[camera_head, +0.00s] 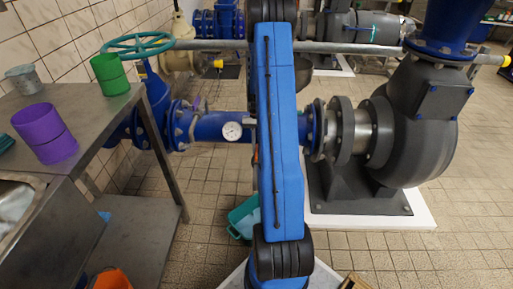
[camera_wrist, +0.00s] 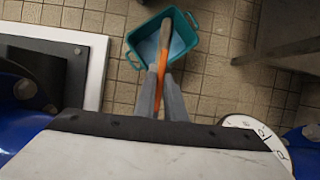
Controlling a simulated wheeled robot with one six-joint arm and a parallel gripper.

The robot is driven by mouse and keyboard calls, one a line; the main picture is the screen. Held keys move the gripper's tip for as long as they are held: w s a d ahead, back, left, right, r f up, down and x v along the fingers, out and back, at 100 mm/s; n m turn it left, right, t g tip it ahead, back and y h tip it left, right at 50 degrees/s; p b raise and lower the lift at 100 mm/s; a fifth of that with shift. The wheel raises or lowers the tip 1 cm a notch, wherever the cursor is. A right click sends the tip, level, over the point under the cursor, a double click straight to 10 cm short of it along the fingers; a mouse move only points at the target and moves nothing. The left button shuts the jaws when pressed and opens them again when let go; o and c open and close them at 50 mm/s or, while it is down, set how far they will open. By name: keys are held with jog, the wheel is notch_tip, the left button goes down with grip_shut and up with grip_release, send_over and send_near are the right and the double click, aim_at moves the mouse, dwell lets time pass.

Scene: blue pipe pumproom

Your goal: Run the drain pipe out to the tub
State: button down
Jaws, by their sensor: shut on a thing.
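In the wrist view my gripper (camera_wrist: 163,72) is shut on an orange-brown stick-like part (camera_wrist: 165,38), which I take to be the drain pipe. Its far end overlaps the teal tub (camera_wrist: 133,58) in the picture. Whether it is above the tub or lower inside it, I cannot tell. The tub stands on the tiled floor and has pale blue content that looks like water. In the head view the tub (camera_head: 233,217) is partly hidden behind my arm. My gripper and most of the pipe are hidden there too.
A blue pipe line with a round gauge (camera_head: 232,131) runs across to a grey pump (camera_head: 410,125) on a white plinth. A metal bench (camera_head: 105,110) on the left bears purple (camera_head: 45,133) and green (camera_head: 109,75) cups. Tiled floor beside the tub is clear.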

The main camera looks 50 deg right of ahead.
jog(key=c, duration=1.8)
grip_release()
jog(key=shift+c, duration=0.2)
jog(key=v, duration=1.7)
jog(key=shift+r, duration=0.25)
